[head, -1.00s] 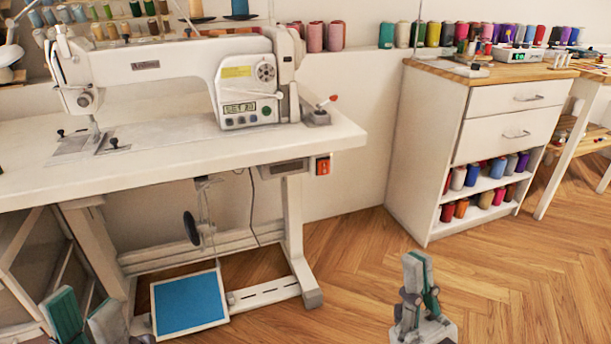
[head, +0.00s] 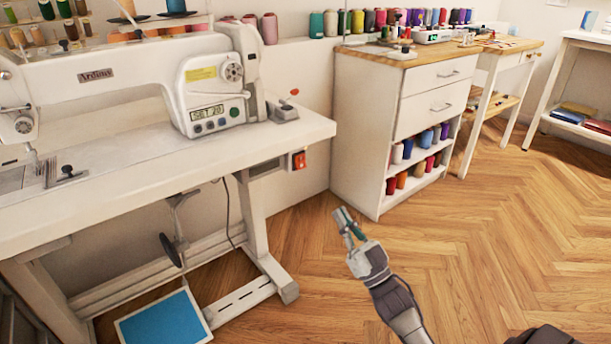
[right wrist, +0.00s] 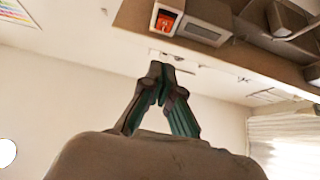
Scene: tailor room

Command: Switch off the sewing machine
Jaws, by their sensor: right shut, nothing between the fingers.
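The white sewing machine (head: 120,90) stands on its white table (head: 290,138) at the left of the head view, its small display lit. An orange-red switch (head: 299,160) in a box hangs under the table's right front edge. My left gripper is outside the head view.
A blue foot pedal (head: 165,320) lies under the table. A white cabinet (head: 355,130) with thread spools on its shelves stands right of the table. A wooden-topped table (head: 512,48) is farther right. The wood floor (head: 500,250) at the front right is clear.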

